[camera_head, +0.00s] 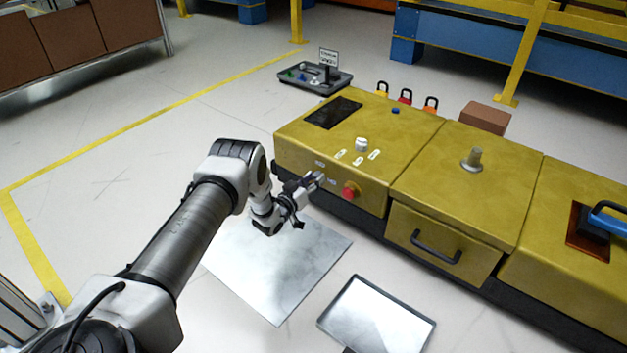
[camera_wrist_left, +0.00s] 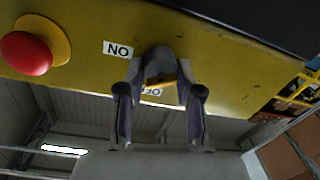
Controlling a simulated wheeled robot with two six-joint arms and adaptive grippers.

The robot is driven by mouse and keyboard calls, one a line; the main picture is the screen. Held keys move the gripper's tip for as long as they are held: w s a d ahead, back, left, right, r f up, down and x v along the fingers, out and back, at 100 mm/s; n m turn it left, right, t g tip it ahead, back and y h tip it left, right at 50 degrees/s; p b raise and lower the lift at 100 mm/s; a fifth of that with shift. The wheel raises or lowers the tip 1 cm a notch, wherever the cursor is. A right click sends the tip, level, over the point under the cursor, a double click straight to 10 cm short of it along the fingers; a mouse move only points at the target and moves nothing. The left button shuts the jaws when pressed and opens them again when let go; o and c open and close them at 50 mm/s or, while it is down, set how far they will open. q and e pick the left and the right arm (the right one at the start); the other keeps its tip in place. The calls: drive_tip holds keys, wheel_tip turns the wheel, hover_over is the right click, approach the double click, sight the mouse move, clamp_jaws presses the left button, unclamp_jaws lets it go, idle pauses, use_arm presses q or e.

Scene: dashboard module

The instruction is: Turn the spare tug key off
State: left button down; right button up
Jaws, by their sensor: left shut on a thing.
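The yellow dashboard module (camera_head: 335,150) stands at the centre of the head view. My left gripper (camera_head: 316,180) is at its front face, left of the red mushroom button (camera_head: 351,190). In the left wrist view the fingertips of my left gripper (camera_wrist_left: 160,82) are shut around a small grey part, the key (camera_wrist_left: 160,64), at the panel. The fingers largely cover the key, so its turn angle is unclear. An ON label (camera_wrist_left: 118,49) appears upside down beside it; a second label (camera_wrist_left: 152,91) is partly hidden between the fingers. My right gripper is not in view.
The red button (camera_wrist_left: 25,53) is near the fingers in the wrist view. A drawer with a black handle (camera_head: 436,248) is to the right. A grey tray (camera_head: 315,78) with small parts lies behind. A metal sheet (camera_head: 275,265) and a dark-rimmed tray (camera_head: 378,318) lie in front.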

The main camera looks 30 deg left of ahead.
use_arm(q)
drive_tip(key=n, duration=0.6)
drive_tip(key=shift+a, duration=0.1)
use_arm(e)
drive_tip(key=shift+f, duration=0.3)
use_arm(q)
drive_tip(key=n+h, duration=0.1)
drive_tip(key=n, duration=0.4)
drive_tip(key=shift+a+f+b, duration=0.1)
drive_tip(key=shift+b, duration=0.25)
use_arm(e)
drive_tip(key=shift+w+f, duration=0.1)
use_arm(q)
drive_tip(key=c, duration=1.9)
unclamp_jaws()
drive_tip(key=shift+n, duration=0.3)
clamp_jaws()
drive_tip(key=o, duration=1.1)
unclamp_jaws()
drive_tip(key=shift+o, duration=0.2)
drive_tip(key=s, duration=1.2)
drive_tip(key=shift+a+r, duration=0.25)
drive_tip(key=shift+a, duration=0.2)
